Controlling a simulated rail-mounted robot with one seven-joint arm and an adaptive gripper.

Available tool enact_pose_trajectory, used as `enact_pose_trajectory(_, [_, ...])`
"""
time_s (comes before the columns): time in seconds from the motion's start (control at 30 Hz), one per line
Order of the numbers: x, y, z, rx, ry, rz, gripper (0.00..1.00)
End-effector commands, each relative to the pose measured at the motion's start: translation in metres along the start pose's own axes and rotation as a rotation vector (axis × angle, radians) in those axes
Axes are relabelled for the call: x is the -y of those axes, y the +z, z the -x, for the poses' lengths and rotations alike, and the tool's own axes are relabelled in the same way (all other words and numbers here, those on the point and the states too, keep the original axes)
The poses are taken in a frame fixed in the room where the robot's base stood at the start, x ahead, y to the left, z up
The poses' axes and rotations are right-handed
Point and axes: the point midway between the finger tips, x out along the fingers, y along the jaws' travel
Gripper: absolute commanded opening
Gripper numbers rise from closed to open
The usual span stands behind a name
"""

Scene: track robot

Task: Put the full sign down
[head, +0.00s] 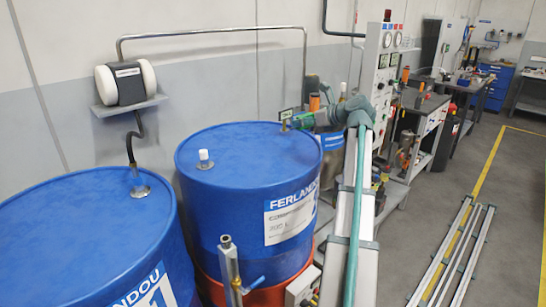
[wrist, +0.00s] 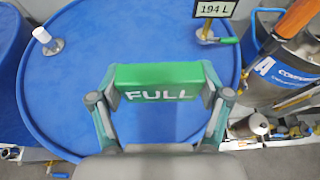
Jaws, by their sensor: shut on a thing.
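The full sign (wrist: 157,76) is a green block with "FULL" in white letters on the side facing the wrist camera. My gripper (wrist: 160,85) is shut on it, with one finger at each end. Behind and below the sign lies the blue lid of a drum (wrist: 85,70); I cannot tell whether the sign touches it. In the head view my gripper (head: 302,121) is over the right edge of the nearer-centre blue drum (head: 235,150), and the sign is small and hard to make out there.
A small "194 L" display (wrist: 215,8) stands near a brass valve with a green handle (wrist: 222,39) by the lid's edge. A white cap (wrist: 42,35) rises from the lid's left. A grey container (wrist: 290,68) stands at right. Another blue drum (head: 80,235) is at left.

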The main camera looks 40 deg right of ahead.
Motion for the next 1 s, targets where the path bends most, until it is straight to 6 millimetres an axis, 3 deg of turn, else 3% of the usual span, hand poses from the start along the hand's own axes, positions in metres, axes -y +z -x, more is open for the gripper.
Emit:
enact_pose_trajectory(0.03, [-0.014,-0.004,-0.007,-0.001,0.003,0.001,0.48])
enact_pose_trajectory(0.2, [-0.046,-0.012,-0.033,-0.001,0.004,0.001,0.48])
enact_pose_trajectory(0.4, [-0.072,-0.035,-0.06,-0.001,0.003,-0.001,0.48])
enact_pose_trajectory(0.87, [-0.094,-0.059,-0.087,-0.001,0.001,0.0,0.48])
enact_pose_trajectory(1.0, [-0.092,-0.079,-0.094,-0.002,-0.001,-0.002,0.48])
